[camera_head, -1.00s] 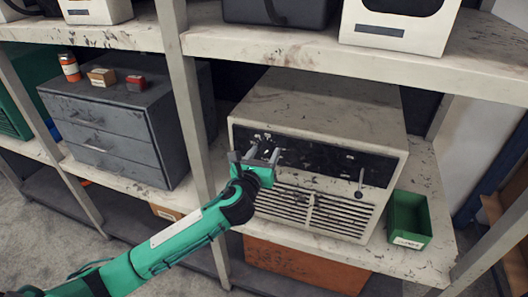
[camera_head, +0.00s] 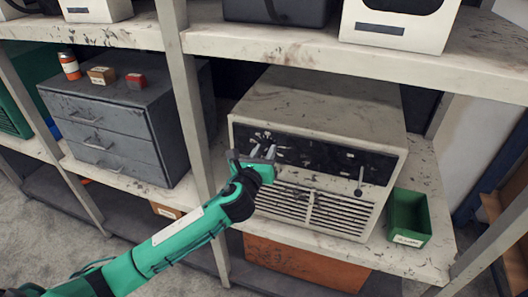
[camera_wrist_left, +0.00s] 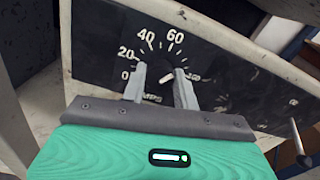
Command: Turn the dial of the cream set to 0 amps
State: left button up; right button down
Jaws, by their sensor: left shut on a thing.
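The cream set (camera_head: 330,105) is a worn box with a black front panel on the middle shelf. In the left wrist view its panel (camera_wrist_left: 100,45) has a white scale with 0, 20, 40 and 60 and a blurred number at the right end. My left gripper (camera_head: 262,151) is at the left part of the panel, shut on the dial (camera_wrist_left: 167,79). In the left wrist view its two fingers (camera_wrist_left: 161,84) stand on either side of the dial. A short white mark shows between them. The dial's lower part is hidden. My right gripper is not in view.
A lever (camera_head: 360,181) sticks out at the panel's right, above the vents. A green bin (camera_head: 408,215) stands right of the set. A shelf post (camera_head: 190,95) and a grey drawer cabinet (camera_head: 115,125) are to the left. The upper shelf (camera_head: 300,52) runs above.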

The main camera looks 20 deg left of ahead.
pick_arm(q)
jog(key=n, duration=0.7)
jog(key=shift+n+p, duration=0.3)
jog(key=shift+n, duration=0.1)
jog(key=n, duration=1.1)
jog(key=shift+n+p, duration=0.3)
jog(key=shift+n, duration=0.1)
jog(key=n, duration=0.3)
jog(key=shift+n, duration=0.3)
jog(key=n+p, duration=0.1)
jog(key=n, duration=0.4)
jog(key=shift+f+p, duration=0.1)
jog(key=shift+p, duration=0.2)
jog(key=shift+n+p, duration=0.3)
jog(key=shift+n, duration=0.9)
jog(key=shift+f, duration=0.1)
